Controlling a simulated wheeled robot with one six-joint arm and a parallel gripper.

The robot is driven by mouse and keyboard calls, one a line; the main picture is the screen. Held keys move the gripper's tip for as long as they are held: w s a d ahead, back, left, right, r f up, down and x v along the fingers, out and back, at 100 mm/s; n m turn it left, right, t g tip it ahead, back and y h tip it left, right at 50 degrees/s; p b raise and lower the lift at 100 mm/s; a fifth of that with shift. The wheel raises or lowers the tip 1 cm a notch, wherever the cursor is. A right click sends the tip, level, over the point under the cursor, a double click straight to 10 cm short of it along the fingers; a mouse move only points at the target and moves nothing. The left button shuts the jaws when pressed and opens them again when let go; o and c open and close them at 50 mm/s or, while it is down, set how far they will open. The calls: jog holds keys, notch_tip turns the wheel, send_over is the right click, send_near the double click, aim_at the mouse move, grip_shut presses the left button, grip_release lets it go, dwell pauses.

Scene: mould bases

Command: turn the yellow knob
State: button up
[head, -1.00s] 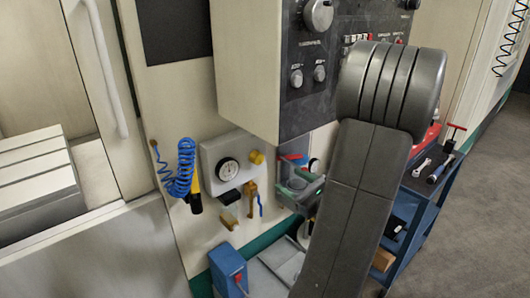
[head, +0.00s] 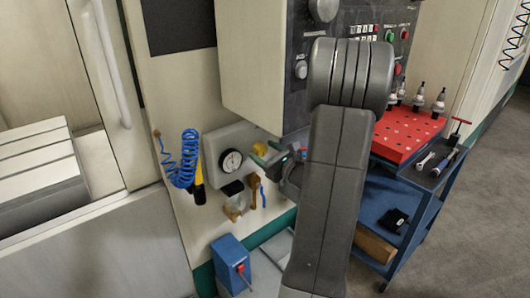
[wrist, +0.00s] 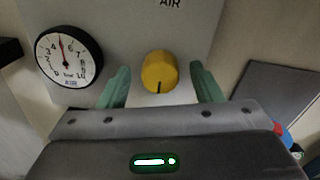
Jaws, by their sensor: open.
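The yellow knob (wrist: 159,73) sits on a light grey panel (wrist: 130,20) marked AIR, with a dark line pointing down on its face. It also shows in the head view (head: 260,148), close to the tip of my gripper. My gripper (wrist: 161,88) is open, with one green finger on each side of the knob in the wrist view. Gaps show between the fingers and the knob, and the gripper holds nothing. I cannot tell how far the fingertips are from the panel. In the head view my arm hides part of the gripper.
A round pressure gauge (wrist: 68,56) is on the panel left of the knob. Below the panel are a brass fitting (head: 254,186) and a blue coiled hose (head: 184,160) hangs left. A blue box (head: 230,262) stands below. A red-topped cart (head: 410,135) is at right.

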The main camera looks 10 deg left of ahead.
jog(key=shift+w+a, duration=0.15)
jog(key=c, duration=1)
jog(key=shift+f+n+b, duration=0.1)
jog(key=shift+n+b, duration=0.2)
jog(key=shift+b, duration=0.4)
